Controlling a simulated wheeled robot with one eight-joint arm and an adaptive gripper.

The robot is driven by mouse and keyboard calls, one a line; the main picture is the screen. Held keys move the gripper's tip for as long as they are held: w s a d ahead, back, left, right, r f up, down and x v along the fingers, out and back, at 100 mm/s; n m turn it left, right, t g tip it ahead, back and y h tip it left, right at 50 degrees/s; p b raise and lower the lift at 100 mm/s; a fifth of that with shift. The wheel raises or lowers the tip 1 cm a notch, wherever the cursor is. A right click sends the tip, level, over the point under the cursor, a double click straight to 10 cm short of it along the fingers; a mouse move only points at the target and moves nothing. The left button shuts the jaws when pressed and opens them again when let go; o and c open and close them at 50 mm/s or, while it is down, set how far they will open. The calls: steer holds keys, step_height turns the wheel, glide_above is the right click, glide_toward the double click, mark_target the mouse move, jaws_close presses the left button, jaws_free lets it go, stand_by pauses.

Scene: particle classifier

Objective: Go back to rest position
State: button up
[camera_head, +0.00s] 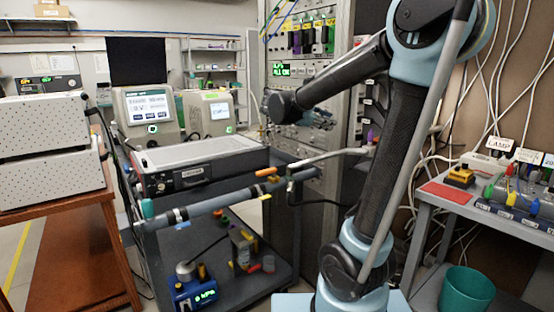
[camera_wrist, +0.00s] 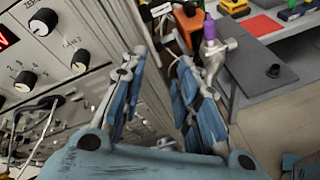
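My gripper (camera_wrist: 160,68) shows in the wrist view with its two blue finger pairs spread apart. It is open, and I see nothing held between the fingers. A grey panel with knobs (camera_wrist: 60,60) is close on its left, and a metal fitting with a purple top (camera_wrist: 209,30) is beyond its right finger. In the head view my arm (camera_head: 385,140) rises from the base and bends at the top, its forearm pointing left towards the instrument rack.
A dark cart (camera_head: 225,285) with a pipe line and instruments stands left of my arm. A tall instrument rack (camera_head: 300,90) is behind it. A grey table (camera_head: 440,205) with a red mat (camera_head: 447,192) is right.

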steer(key=s+d+f+m+g+y, duration=0.2)
steer(key=s+d+f+m+y, duration=0.15)
steer(key=s+f, duration=0.4)
steer(key=s+d+f+m+g+y, duration=0.2)
steer(key=s+d+f+m, duration=0.15)
steer(key=s+f, duration=0.45)
steer(key=s+a+f+m+y, duration=0.3)
steer(key=s+f+m, duration=0.2)
steer(key=s+f, duration=0.1)
steer(key=s+a+f+m+g+y, duration=0.1)
steer(key=s+a+f+m+y, duration=0.3)
steer(key=s+f, duration=0.3)
steer(key=shift+s+a+m, duration=0.25)
steer(key=shift+s+m, duration=0.45)
steer(key=shift+s, duration=0.45)
steer(key=shift+w+f, duration=0.25)
steer(key=shift+w, duration=0.2)
steer(key=shift+s, duration=0.15)
